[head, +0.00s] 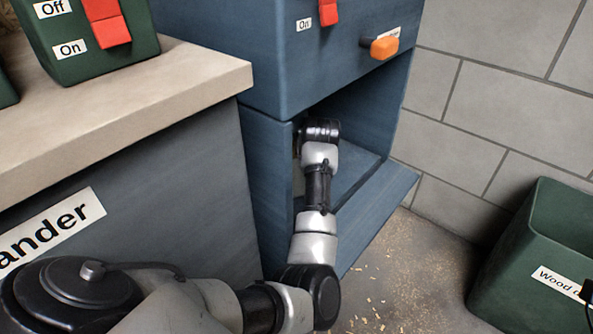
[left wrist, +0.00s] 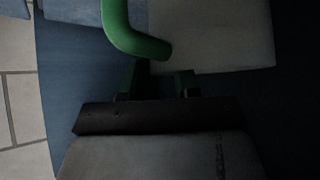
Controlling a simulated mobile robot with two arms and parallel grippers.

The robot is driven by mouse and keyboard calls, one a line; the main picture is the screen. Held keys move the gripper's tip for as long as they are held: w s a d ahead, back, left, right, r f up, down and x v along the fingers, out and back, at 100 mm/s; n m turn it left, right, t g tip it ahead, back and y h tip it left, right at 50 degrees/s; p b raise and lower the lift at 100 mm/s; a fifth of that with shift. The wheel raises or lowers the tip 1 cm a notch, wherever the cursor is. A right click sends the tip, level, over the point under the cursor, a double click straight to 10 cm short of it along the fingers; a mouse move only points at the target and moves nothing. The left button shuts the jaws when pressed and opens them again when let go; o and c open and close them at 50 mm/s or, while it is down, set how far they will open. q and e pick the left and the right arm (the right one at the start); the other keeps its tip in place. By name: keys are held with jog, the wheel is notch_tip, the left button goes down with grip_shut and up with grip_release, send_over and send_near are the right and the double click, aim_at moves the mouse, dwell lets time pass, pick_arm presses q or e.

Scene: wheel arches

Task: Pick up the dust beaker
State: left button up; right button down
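In the left wrist view, the dust beaker shows as a pale grey body (left wrist: 215,35) with a curved green handle (left wrist: 130,35). My left gripper (left wrist: 158,82) is in front of it, its two short fingers apart just short of the handle's lower bend. Nothing shows clamped between them. In the head view, my left arm reaches into the open lower compartment of the blue cabinet (head: 275,60); the fingers and the beaker are hidden there behind the wrist. My right gripper cannot be made out.
A blue flap (head: 385,215) is folded open at the compartment's front. A grey sander bench (head: 190,190) stands close on the left. A green bin (head: 520,260) stands at the right. Wood chips lie on the floor (head: 410,290) between. A grey block wall is behind.

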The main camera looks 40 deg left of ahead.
pick_arm(q)
grip_shut()
dwell(1.1)
